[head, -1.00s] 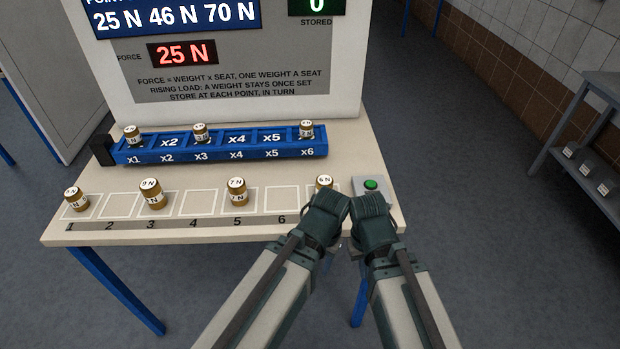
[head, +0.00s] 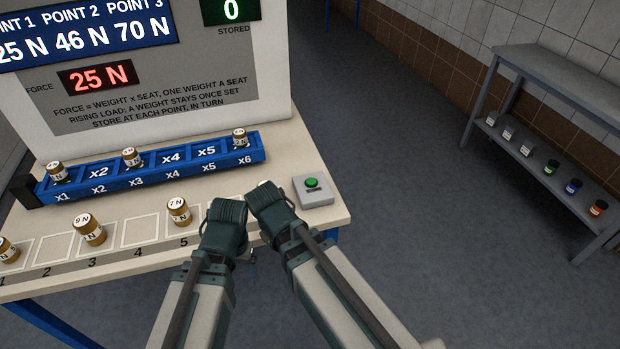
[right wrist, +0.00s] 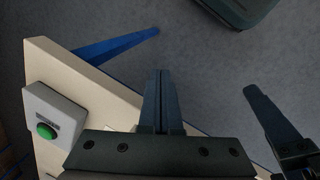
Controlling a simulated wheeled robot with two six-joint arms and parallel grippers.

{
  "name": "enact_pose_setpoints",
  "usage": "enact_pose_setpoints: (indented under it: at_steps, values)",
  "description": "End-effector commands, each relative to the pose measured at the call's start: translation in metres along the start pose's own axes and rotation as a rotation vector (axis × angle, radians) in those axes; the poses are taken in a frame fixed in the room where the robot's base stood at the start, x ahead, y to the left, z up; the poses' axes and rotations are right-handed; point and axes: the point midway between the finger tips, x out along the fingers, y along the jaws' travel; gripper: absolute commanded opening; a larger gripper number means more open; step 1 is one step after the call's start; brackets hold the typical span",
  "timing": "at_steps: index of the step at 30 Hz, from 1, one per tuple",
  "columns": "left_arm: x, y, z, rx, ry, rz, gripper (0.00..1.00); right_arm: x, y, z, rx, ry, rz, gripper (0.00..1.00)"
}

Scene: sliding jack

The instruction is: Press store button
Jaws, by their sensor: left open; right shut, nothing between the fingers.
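The green store button (head: 311,182) sits on a grey box (head: 316,199) at the table's right end. It also shows at the left of the right wrist view (right wrist: 46,131), clear of my fingers. My right gripper (right wrist: 161,72) is shut and empty, over the table's front edge area and apart from the button. In the head view its fingers are hidden under its dark wrist, left of the box. My left gripper (head: 245,250) is open beside it, further left, its fingers mostly hidden; part of it shows in the right wrist view.
The force display (head: 95,76) reads 25 N and the stored display (head: 231,10) reads 0. Weights sit on seats x1, x3 and x6 of the blue beam (head: 150,172). Several weights stand along the table's front row, one partly hidden behind my wrists. A grey shelf (head: 560,175) stands right.

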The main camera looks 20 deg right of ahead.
Motion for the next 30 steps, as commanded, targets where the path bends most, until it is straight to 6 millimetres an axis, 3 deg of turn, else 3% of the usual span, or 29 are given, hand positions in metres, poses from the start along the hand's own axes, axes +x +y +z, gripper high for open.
enact_pose_setpoints:
  at_steps: [1, 9, 15, 21, 30]
  values:
    - [-0.019, -0.002, 0.001, 0.000, 0.000, 0.000, 0.88, -0.018, 0.024, -0.019, -0.069, 0.015, 0.055, 0.00]
    - [-0.068, -0.006, 0.004, 0.000, 0.000, 0.000, 0.88, -0.078, 0.142, -0.089, -0.565, -0.006, 0.413, 0.00]
    - [-0.086, -0.008, 0.005, 0.000, 0.000, 0.000, 0.88, -0.110, 0.195, -0.117, -0.815, -0.090, 0.580, 0.00]
    - [-0.089, -0.009, 0.005, 0.000, 0.000, 0.000, 0.88, -0.119, 0.211, -0.124, -0.903, -0.131, 0.634, 0.00]
    - [-0.088, -0.008, 0.005, 0.000, 0.000, 0.000, 0.88, -0.118, 0.210, -0.124, -0.906, -0.131, 0.634, 0.00]
